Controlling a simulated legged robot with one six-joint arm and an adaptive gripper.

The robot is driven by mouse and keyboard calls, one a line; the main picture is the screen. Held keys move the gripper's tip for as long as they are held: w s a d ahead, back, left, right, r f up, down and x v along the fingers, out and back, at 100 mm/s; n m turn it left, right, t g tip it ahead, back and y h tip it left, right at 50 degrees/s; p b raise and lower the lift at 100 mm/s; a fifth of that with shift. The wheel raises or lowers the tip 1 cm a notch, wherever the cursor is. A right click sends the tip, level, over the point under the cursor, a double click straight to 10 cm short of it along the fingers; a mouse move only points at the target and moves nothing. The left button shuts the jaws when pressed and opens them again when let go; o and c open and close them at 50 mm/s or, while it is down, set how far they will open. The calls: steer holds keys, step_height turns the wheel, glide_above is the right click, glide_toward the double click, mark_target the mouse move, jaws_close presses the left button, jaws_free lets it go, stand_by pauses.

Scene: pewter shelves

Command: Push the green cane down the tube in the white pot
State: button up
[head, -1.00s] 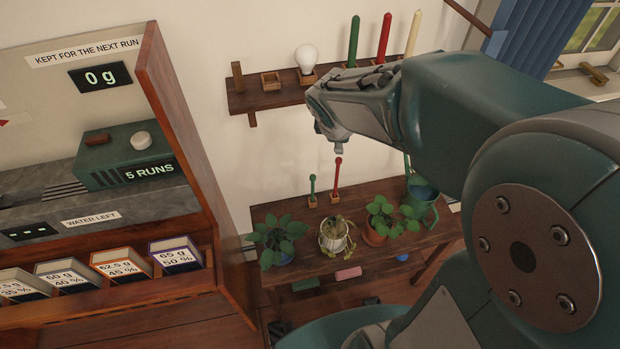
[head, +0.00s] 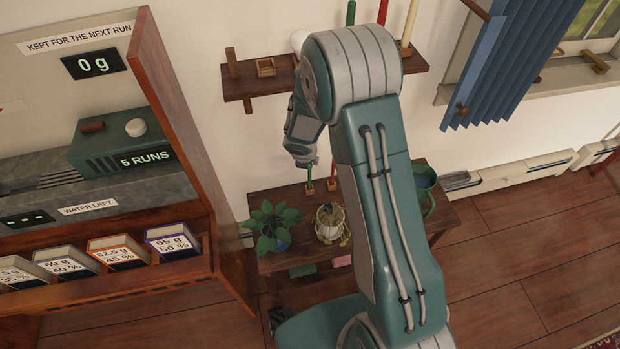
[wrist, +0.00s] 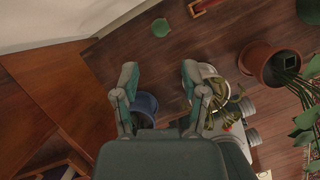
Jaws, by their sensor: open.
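The white pot (wrist: 208,71) is partly behind the right finger there. I cannot make out the tube.
A leafy plant in a blue pot (head: 282,240) is left of the white pot. A green watering can (head: 425,183) is at the bench's right. A wall shelf (head: 250,86) hangs above; a wooden cabinet (head: 185,140) stands left.

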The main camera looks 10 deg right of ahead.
mark_target(309, 170)
steer(key=x, duration=1.1)
steer(key=shift+s+f, duration=0.1)
steer(key=shift+f, duration=0.25)
jaws_close()
